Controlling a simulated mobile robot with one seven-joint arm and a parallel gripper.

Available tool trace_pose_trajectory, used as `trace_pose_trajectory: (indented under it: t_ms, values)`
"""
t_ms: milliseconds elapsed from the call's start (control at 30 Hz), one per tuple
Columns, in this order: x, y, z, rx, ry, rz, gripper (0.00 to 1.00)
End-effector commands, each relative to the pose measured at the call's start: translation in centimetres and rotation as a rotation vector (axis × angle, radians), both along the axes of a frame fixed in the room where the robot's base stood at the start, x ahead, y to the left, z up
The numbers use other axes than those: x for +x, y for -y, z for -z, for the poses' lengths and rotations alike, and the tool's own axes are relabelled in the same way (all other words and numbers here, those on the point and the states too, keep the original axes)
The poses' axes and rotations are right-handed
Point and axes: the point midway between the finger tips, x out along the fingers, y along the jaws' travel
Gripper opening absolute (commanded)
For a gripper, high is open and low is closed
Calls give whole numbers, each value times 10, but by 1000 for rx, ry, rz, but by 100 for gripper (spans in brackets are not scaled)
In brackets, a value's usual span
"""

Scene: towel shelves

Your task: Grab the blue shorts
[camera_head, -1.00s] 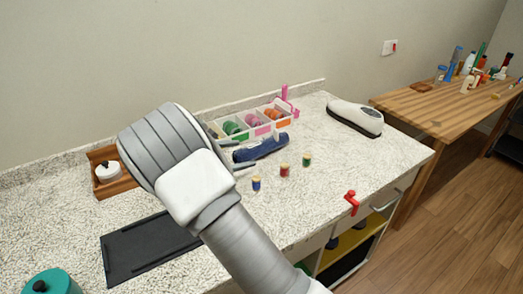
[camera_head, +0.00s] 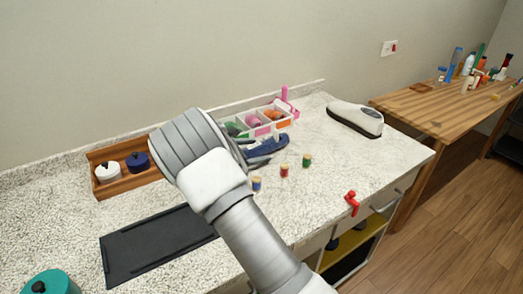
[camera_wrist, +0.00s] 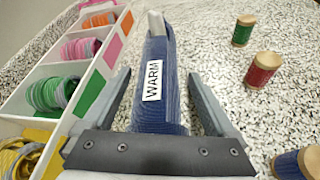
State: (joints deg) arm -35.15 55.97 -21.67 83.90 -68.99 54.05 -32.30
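A dark blue item (camera_head: 272,145) lies on the speckled counter in front of the divided tray. I cannot tell from its shape that it is shorts. In the wrist view the blue item (camera_wrist: 155,100) is long and ribbed, with a white WARM label and a pale tip at its far end. My gripper (camera_wrist: 158,78) is open, with one finger on each side of the blue item; I cannot tell if they touch it. In the head view my gripper (camera_head: 258,152) overlaps the item's left end, and my wrist hides part of the area.
A divided tray (camera_wrist: 62,68) with coloured rolls stands close to the left finger. Thread spools (camera_head: 284,170) stand in front of the item. A white iron-like device (camera_head: 355,119) is at right, a black tray (camera_head: 150,247) at front left, a wooden box (camera_head: 125,187) at left.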

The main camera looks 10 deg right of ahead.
Motion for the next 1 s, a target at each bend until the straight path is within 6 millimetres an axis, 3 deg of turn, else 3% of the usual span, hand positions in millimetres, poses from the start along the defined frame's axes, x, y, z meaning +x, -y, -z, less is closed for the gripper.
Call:
trace_pose_trajectory:
  t_ms: [33,400,500,767,1000]
  values:
    - [0,0,0,0,0,0,80]
    - [0,0,0,0,0,1,14]
    - [0,0,-1,-1,2,1,0]
    - [0,0,-2,-1,2,1,0]
    - [0,0,-17,0,4,1,0]
